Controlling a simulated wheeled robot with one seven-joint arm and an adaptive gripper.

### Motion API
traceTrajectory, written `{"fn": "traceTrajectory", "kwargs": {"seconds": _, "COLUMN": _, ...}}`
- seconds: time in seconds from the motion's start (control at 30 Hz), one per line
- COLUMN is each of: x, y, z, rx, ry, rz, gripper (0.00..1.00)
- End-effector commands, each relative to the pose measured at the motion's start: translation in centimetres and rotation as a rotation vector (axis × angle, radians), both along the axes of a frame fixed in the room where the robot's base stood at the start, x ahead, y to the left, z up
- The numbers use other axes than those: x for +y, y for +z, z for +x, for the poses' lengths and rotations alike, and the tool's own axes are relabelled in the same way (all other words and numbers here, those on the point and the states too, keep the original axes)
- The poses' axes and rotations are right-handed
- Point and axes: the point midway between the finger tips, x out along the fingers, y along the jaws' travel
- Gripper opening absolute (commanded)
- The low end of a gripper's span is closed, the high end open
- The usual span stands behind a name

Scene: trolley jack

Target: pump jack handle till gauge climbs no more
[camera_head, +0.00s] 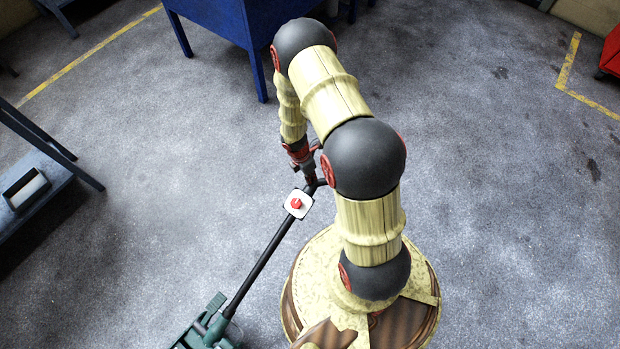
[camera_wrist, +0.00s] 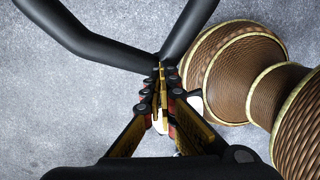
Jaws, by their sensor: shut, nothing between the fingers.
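The green trolley jack (camera_head: 208,328) is at the bottom left of the head view, partly cut off by the frame edge. Its long black handle (camera_head: 262,265) slants up to the right and ends in a crossbar by my gripper (camera_head: 309,180). A white square plate with a red centre (camera_head: 297,203), perhaps the gauge, sits near the handle's top; no reading is legible. In the wrist view the black crossbar (camera_wrist: 97,47) forms a V, and the fingertips of my gripper (camera_wrist: 161,72) are shut at its joint. Nothing shows between them; whether they touch the bar is unclear.
A blue table or cabinet (camera_head: 215,20) stands at the top. A dark bench (camera_head: 45,180) with a pale roll-like item (camera_head: 27,190) is at the left. A red object (camera_head: 610,55) is at the far right. The grey floor on the right is clear.

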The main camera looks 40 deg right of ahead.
Motion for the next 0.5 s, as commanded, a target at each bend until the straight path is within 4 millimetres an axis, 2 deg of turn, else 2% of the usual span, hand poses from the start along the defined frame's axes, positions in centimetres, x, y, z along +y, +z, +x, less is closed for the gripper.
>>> {"fn": "traceTrajectory", "kwargs": {"seconds": 0.27, "x": 0.7, "y": 1.3, "z": 0.2, "rx": -0.002, "ry": 0.001, "rz": 0.0, "gripper": 0.0}}
{"fn": "traceTrajectory", "kwargs": {"seconds": 0.5, "x": 2.5, "y": 4.7, "z": 0.5, "rx": -0.003, "ry": -0.003, "rz": 0.0, "gripper": 0.0}}
